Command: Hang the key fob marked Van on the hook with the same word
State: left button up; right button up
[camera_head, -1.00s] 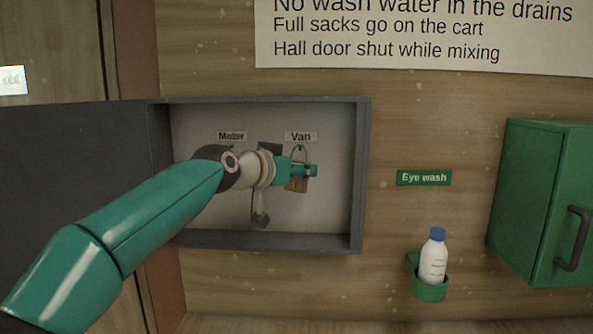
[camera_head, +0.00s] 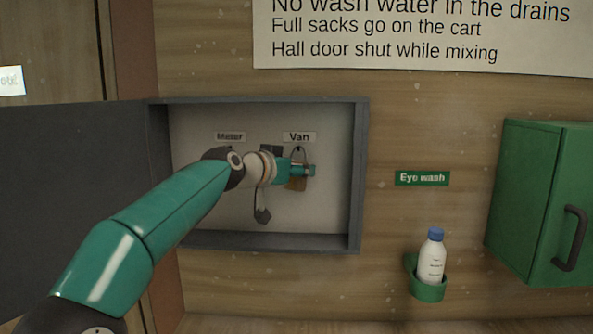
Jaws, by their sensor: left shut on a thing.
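The open grey key cabinet (camera_head: 363,180) on the wall has a Meter label (camera_head: 230,137) and a Van label (camera_head: 299,137) on its back panel. My left gripper (camera_head: 308,170) is inside it, below the Van label, shut on the key fob (camera_head: 298,185). The fob is tan-brown and partly hidden by the fingers; its word cannot be read. Its thin ring loops up to just below the Van label, where the hook is. I cannot tell whether the ring is on the hook. My wrist covers the area below Meter. My right gripper is not in view.
The dark cabinet door (camera_head: 70,190) stands open to the left. To the right are an Eye wash sign (camera_head: 422,178), a white bottle (camera_head: 431,262) in a green holder (camera_head: 427,291), and a green wall cabinet (camera_head: 525,200). A notice (camera_head: 420,35) hangs above.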

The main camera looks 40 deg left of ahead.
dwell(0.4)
pick_arm(q)
jog(key=o, duration=1.3)
jog(key=shift+s, duration=0.1)
